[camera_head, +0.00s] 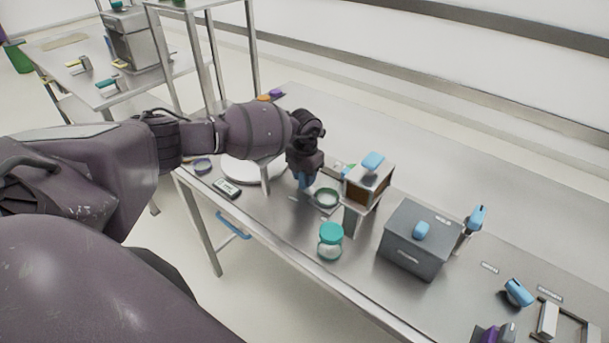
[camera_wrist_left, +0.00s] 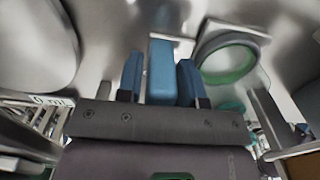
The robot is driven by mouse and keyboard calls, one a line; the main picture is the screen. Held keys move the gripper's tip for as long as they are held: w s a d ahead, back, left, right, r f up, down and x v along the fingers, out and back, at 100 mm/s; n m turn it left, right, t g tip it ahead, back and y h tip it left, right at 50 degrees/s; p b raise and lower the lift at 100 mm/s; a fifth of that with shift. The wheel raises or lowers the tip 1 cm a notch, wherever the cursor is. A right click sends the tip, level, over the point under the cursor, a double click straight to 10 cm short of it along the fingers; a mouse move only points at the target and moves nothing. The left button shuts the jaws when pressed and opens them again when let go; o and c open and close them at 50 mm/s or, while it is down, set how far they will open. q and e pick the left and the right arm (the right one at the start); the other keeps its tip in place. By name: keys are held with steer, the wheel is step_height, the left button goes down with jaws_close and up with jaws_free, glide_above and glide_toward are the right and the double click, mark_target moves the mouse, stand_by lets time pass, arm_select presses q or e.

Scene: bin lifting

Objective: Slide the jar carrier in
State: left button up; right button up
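My left gripper (camera_head: 305,183) reaches down over the steel table, beside a ring-shaped jar carrier (camera_head: 326,197) with a green inner rim. In the left wrist view a blue handle block (camera_wrist_left: 160,72) sits between the two fingers of my left gripper (camera_wrist_left: 160,82), which look closed against its sides. The ring of the carrier (camera_wrist_left: 228,58) lies just right of the handle there; how the two join is hidden. A small station (camera_head: 367,187) with an amber window and a blue knob stands right of the ring. My right gripper is not in view.
A glass jar with a teal lid (camera_head: 330,241) stands in front of the station. A grey box (camera_head: 417,240) with a blue knob is to the right. A white round plate (camera_head: 240,168) and a small dark device (camera_head: 227,188) lie left of my gripper.

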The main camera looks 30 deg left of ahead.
mark_target(327, 180)
arm_select(q)
jaws_close()
steer(key=d, duration=0.5)
steer(key=d+p, duration=0.1)
steer(key=d, duration=0.1)
steer(key=shift+s+d, duration=0.25)
steer(key=shift+d, duration=0.05)
steer(key=shift+o, duration=1.9)
jaws_free()
step_height(327, 180, up, 11)
steer(key=shift+f+b, duration=0.1)
steer(key=shift+b, duration=0.25)
